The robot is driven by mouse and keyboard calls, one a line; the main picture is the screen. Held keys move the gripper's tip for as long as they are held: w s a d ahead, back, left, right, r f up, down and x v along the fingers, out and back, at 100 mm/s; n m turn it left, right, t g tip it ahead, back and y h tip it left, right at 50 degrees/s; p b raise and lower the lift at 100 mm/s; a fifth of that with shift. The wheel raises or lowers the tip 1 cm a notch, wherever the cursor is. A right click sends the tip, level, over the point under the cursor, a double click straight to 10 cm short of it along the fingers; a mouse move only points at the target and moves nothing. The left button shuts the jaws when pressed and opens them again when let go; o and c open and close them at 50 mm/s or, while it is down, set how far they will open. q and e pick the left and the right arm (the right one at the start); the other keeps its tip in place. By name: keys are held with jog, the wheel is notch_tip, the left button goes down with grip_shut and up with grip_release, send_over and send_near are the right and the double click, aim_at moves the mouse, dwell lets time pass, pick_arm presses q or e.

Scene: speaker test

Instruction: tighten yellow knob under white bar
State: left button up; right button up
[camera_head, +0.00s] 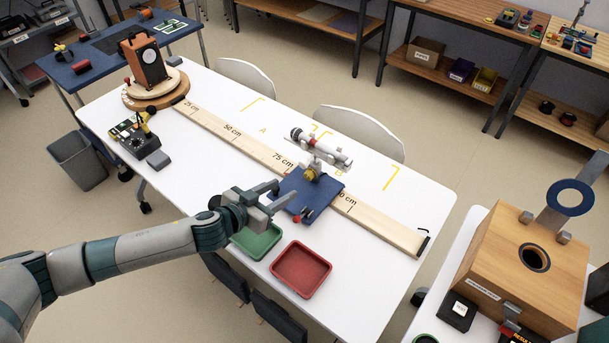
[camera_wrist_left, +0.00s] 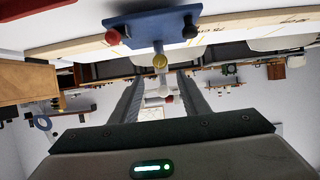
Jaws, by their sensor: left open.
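The white bar (camera_head: 326,151) with a dark end sits on a short post above a blue plate (camera_head: 318,201) on the white table. A small yellow knob (camera_head: 310,175) shows under the bar. My left gripper (camera_head: 284,193) is open, just left of the post and knob and apart from them in the head view. In the upside-down left wrist view, the yellow knob (camera_wrist_left: 160,61) lies near the gap between the fingertips (camera_wrist_left: 160,76), apparently beyond them. The blue plate (camera_wrist_left: 150,24) shows at the top. My right gripper is out of view.
A wooden ruler (camera_head: 235,134) runs across the table under the blue plate. A red knob (camera_head: 302,215) is on the plate's near edge. A green tray (camera_head: 256,241) and a red tray (camera_head: 301,269) lie in front. A wooden box (camera_head: 495,262) stands at right.

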aim_at(307, 176)
pick_arm(q)
jog(key=p+x, duration=0.1)
jog(key=x, duration=1.1)
jog(key=shift+p, duration=0.35)
jog(key=c, duration=1.1)
